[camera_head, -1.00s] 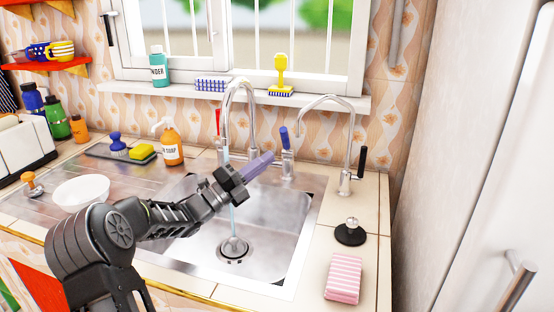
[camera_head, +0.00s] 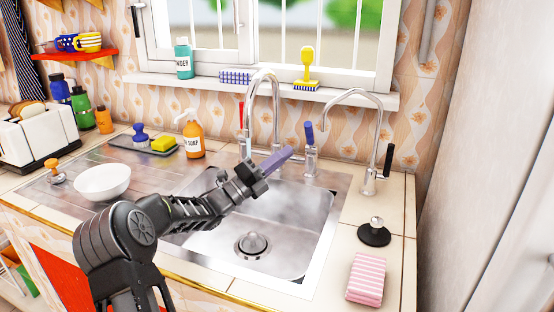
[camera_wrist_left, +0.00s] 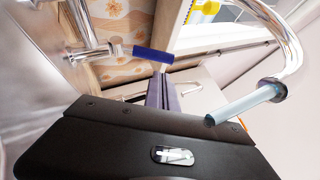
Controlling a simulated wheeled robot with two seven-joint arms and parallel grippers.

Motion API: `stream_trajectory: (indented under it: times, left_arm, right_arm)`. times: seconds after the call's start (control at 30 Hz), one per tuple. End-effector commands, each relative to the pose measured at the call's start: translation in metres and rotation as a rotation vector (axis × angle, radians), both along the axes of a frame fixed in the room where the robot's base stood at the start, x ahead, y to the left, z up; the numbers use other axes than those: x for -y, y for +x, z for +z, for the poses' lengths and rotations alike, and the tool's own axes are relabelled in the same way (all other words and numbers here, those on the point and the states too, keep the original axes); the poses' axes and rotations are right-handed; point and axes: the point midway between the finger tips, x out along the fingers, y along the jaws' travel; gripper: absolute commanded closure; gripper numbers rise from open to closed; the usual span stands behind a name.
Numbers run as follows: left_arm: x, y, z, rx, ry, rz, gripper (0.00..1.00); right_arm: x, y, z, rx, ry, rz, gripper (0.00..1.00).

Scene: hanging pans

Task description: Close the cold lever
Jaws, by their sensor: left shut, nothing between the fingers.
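The cold lever (camera_head: 309,133) has a blue handle and stands roughly upright on its chrome base at the right of the sink faucet (camera_head: 277,110). It also shows in the left wrist view (camera_wrist_left: 152,54), just beyond my fingertips. My left gripper (camera_head: 288,154) is shut and empty, its purple fingers pointing at the lever's base. Whether they touch it I cannot tell. In the left wrist view, a short pale-blue piece of water (camera_wrist_left: 240,104) shows at the spout. In the head view no stream shows below my gripper. My right gripper is out of view.
The red-handled lever (camera_head: 241,116) is left of the faucet. A second thin tap (camera_head: 367,180) stands to the right. The sink basin (camera_head: 295,225) is below my arm.

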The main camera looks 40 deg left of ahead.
Motion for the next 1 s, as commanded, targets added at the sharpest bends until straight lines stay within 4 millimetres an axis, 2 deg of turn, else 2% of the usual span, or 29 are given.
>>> stream_trajectory:
  times: [0.2,0.4,1.0]
  left_arm:
    - [0.012,0.032,0.017,0.002,-0.002,-0.003,1.00]
    - [0.017,0.050,0.024,0.000,-0.002,-0.001,1.00]
    - [0.018,0.054,0.027,-0.022,-0.005,-0.001,1.00]
  right_arm:
    - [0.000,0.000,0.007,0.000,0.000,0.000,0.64]
    - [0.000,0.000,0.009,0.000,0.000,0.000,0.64]
    - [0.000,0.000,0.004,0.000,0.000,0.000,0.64]
